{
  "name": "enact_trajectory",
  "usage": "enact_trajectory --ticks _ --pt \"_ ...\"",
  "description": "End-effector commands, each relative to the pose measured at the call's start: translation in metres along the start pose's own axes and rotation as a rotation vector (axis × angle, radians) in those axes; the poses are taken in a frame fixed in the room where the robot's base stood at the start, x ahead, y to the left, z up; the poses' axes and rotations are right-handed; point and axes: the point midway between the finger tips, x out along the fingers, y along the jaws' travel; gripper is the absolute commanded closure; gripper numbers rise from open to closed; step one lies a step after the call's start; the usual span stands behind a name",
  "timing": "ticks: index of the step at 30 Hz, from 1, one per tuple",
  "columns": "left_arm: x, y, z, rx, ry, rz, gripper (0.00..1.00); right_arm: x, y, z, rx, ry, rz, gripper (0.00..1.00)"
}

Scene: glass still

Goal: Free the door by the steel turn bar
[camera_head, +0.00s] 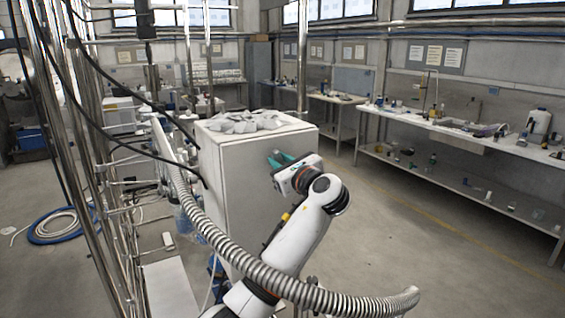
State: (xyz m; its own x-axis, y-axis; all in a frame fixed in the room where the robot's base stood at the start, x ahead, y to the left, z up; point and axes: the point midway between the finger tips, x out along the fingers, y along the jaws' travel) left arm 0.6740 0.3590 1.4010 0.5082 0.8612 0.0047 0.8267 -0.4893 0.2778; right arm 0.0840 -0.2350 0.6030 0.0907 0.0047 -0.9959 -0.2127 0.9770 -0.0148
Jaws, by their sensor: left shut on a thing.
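A white box-shaped cabinet (225,165) stands in the middle of the view. Its door (258,190) is the broad face toward the right, and it looks closed. My left gripper (279,159) has teal fingers and is at the upper right part of this door. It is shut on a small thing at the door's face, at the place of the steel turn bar. The fingers hide most of the bar, so its angle cannot be told. My right gripper is not in view.
Grey lumpy pieces (243,122) lie on the cabinet's top. Steel poles and black cables stand at left. A long workbench (455,137) runs along the right wall. The floor (400,230) between is clear.

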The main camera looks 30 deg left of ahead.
Motion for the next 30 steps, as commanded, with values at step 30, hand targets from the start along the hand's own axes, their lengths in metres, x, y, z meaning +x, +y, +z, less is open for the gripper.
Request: enact_trajectory --ticks 30 --pt "0.001 -0.001 0.001 0.362 -0.001 -0.003 1.0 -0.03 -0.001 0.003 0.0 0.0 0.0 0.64"
